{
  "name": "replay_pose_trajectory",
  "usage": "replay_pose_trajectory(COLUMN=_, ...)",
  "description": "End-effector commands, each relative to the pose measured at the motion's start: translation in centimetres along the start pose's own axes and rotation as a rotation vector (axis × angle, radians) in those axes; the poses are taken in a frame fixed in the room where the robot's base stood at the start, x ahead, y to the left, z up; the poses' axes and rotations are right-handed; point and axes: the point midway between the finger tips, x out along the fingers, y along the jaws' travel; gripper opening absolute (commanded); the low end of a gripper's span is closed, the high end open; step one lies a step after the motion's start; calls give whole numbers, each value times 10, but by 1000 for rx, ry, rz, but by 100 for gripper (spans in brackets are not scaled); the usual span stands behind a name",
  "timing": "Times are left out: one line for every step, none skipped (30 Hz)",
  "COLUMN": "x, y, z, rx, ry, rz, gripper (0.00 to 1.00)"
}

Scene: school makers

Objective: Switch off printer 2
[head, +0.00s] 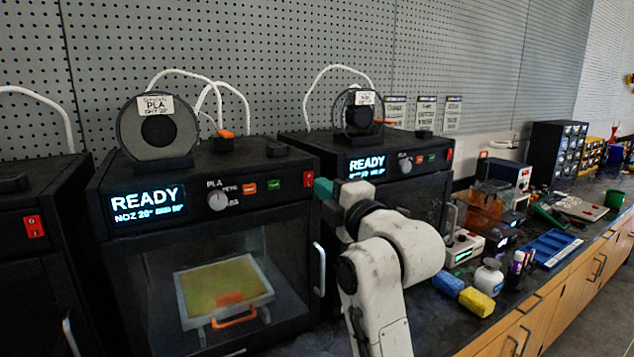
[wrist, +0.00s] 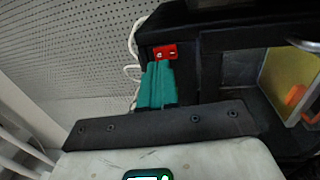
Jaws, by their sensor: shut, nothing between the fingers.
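The middle printer (head: 215,250) has a lit display (head: 146,204) reading READY. A red rocker switch (head: 308,179) is at the right end of its front panel. My gripper (head: 322,188) has teal fingers, shut and empty, just right of that switch in the head view. In the wrist view the fingers (wrist: 160,66) point at the red switch (wrist: 165,52), with tips at its edge; I cannot tell whether they touch. I see no number on any printer. The switch's rocker position is unclear.
Another printer (head: 345,150) with a READY display and red switch (head: 449,154) stands right. A dark-fronted printer (head: 30,270) with a red switch (head: 34,226) stands left. Door handles (head: 319,268) stick out. Sponges (head: 476,301) and a white bottle (head: 488,277) stand on the bench at right.

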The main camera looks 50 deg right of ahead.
Motion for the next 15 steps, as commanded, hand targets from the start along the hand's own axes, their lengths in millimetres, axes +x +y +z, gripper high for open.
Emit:
replay_pose_trajectory(x=9, y=1, z=0, rx=0, ry=0, rz=-1, gripper=0)
replay_pose_trajectory(x=12, y=1, z=0, rx=0, ry=0, rz=-1, gripper=0)
replay_pose_trajectory(x=18, y=1, z=0, rx=0, ry=0, rz=-1, gripper=0)
replay_pose_trajectory(x=21, y=1, z=0, rx=0, ry=0, rz=0, gripper=0)
replay_pose_trajectory(x=24, y=1, z=0, rx=0, ry=0, rz=0, gripper=0)
replay_pose_trajectory(x=27, y=1, z=0, rx=0, ry=0, rz=-1, gripper=0)
replay_pose_trajectory(x=29, y=1, z=0, rx=0, ry=0, rz=0, gripper=0)
replay_pose_trajectory(x=30, y=0, z=0, rx=0, ry=0, rz=0, gripper=0)
replay_pose_trajectory(x=32, y=0, z=0, rx=0, ry=0, rz=0, gripper=0)
replay_pose_trajectory(x=33, y=0, z=0, rx=0, ry=0, rz=0, gripper=0)
replay_pose_trajectory(x=34, y=0, z=0, rx=0, ry=0, rz=0, gripper=0)
replay_pose_trajectory(x=34, y=0, z=0, rx=0, ry=0, rz=0, gripper=0)
replay_pose_trajectory(x=34, y=0, z=0, rx=0, ry=0, rz=0, gripper=0)
replay_pose_trajectory(x=34, y=0, z=0, rx=0, ry=0, rz=0, gripper=0)
replay_pose_trajectory(x=34, y=0, z=0, rx=0, ry=0, rz=0, gripper=0)
